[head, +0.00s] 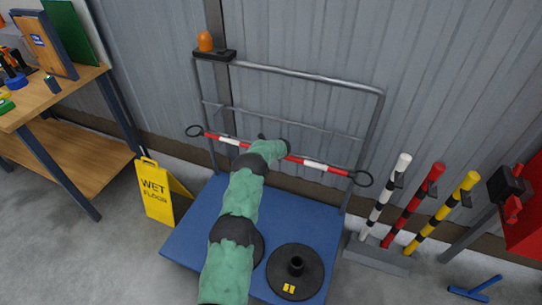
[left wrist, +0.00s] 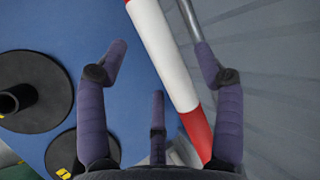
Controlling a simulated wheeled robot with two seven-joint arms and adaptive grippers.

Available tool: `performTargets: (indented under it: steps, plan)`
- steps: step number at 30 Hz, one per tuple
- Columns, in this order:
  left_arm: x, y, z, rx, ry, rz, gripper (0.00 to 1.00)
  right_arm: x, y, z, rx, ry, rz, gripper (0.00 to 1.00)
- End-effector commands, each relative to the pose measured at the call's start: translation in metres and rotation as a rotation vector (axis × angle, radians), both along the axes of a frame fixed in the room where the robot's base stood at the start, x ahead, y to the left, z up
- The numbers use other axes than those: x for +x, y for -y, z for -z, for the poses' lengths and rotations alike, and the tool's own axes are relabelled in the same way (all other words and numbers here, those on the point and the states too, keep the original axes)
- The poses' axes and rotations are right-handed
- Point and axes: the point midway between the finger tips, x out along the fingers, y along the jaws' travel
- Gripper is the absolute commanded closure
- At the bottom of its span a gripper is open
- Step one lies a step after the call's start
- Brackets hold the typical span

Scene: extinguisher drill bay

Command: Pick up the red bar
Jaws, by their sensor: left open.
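The red bar (head: 318,165), banded red and white with a black ring at each end, spans the blue cart near its rear rail. Its middle is hidden behind my left arm. In the left wrist view the bar (left wrist: 168,55) runs steeply between the left and right fingers, showing a white band and red parts. My left gripper (left wrist: 160,50) is open, with its fingers spread on either side of the bar. I cannot tell whether any finger touches it. In the head view the gripper's fingers are mostly hidden by the wrist. My right gripper is not in view.
The blue cart (head: 190,240) carries black round bases (head: 295,270) and has a grey rail (head: 300,73) behind. White, red and yellow posts (head: 412,206) stand right. A yellow wet-floor sign (head: 157,192) and wooden workbench (head: 50,100) are left. A corrugated wall closes the back.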

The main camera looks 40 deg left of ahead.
Motion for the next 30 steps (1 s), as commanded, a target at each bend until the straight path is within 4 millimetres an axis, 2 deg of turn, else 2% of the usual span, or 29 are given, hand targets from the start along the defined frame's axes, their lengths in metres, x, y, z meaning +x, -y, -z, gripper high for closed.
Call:
performTargets:
  steps: [11, 14, 18, 19, 30]
  plan:
    - [0.0031, -0.0041, 0.0046, 0.000, 0.001, 0.000, 0.32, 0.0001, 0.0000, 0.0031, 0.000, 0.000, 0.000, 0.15]
    - [0.0030, -0.0040, 0.0047, 0.000, 0.001, 0.000, 0.55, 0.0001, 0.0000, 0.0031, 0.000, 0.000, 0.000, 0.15]
    - [0.0029, -0.0038, 0.0048, 0.000, 0.001, 0.000, 0.94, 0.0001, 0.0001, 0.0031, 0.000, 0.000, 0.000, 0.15]
    - [0.0029, -0.0037, 0.0049, 0.000, 0.001, 0.000, 1.00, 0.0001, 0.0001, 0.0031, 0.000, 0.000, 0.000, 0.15]
    - [0.0028, -0.0042, 0.0023, 0.001, 0.002, 0.000, 1.00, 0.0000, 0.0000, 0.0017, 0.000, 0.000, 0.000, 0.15]
